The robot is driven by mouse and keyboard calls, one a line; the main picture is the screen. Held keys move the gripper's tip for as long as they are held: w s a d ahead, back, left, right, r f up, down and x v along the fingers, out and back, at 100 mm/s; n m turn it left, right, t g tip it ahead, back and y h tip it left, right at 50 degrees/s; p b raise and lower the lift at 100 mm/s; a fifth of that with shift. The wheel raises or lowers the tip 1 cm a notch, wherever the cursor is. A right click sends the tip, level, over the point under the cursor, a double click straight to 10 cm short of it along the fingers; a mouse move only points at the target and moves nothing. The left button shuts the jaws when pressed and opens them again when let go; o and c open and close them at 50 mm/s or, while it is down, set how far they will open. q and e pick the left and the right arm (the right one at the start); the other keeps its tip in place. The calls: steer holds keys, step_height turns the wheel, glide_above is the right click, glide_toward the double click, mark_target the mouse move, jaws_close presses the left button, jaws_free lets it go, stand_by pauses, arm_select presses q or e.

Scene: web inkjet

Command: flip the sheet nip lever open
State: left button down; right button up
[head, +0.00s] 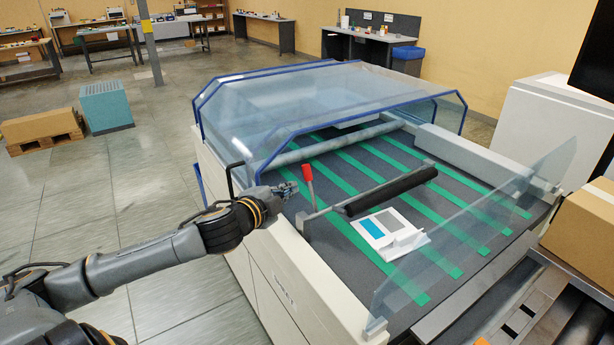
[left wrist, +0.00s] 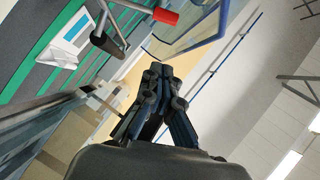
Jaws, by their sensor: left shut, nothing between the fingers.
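The sheet nip lever has a red grip (head: 307,173) on a thin grey arm that stands up at the left end of the black nip roller (head: 391,190). I see a gap between fingers and lever in the wrist view. My right gripper is not in view.
The clear blue-edged cover (head: 330,100) stands over the far part of the machine. A clear side panel (head: 475,230) rises at the right. A white printed carton (head: 390,233) lies on the green belts. A cardboard box (head: 585,232) is at far right.

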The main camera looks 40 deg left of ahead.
arm_select(q)
steer(key=a+f+p+x, duration=0.1)
steer(key=a+p+x, duration=0.1)
steer(key=x, duration=1)
steer(key=shift+a+p, duration=0.3)
steer(key=shift+p, duration=0.55)
steer(key=shift+f, duration=0.15)
steer(key=shift+a, duration=0.1)
